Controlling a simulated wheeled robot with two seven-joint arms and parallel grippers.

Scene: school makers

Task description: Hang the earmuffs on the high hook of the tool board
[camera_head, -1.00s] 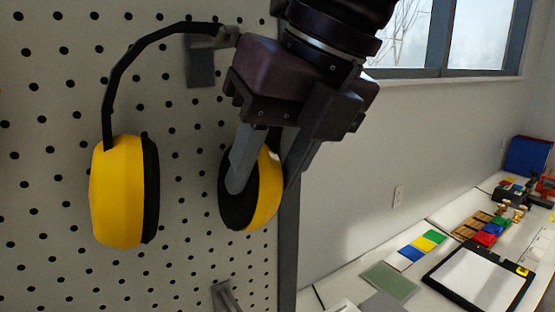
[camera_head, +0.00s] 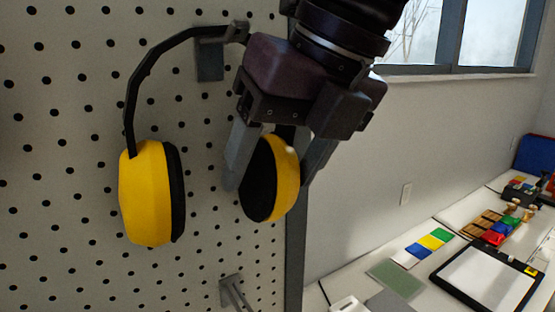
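The earmuffs have a black headband (camera_head: 135,85) and two yellow cups with black pads. The left cup (camera_head: 147,195) hangs free in front of the tool board (camera_head: 60,190). The headband passes at the high hook (camera_head: 209,60) and appears to lie over its arm; my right gripper hides the band's far side. My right gripper (camera_head: 268,185) points down with its fingers spread around the right cup (camera_head: 284,180). My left gripper is out of view.
A lower hook (camera_head: 233,291) sticks out of the board below the earmuffs. A dark post (camera_head: 295,260) edges the board. At right, a white worktop holds a black-framed tablet (camera_head: 488,277), colored cards (camera_head: 430,243) and small parts.

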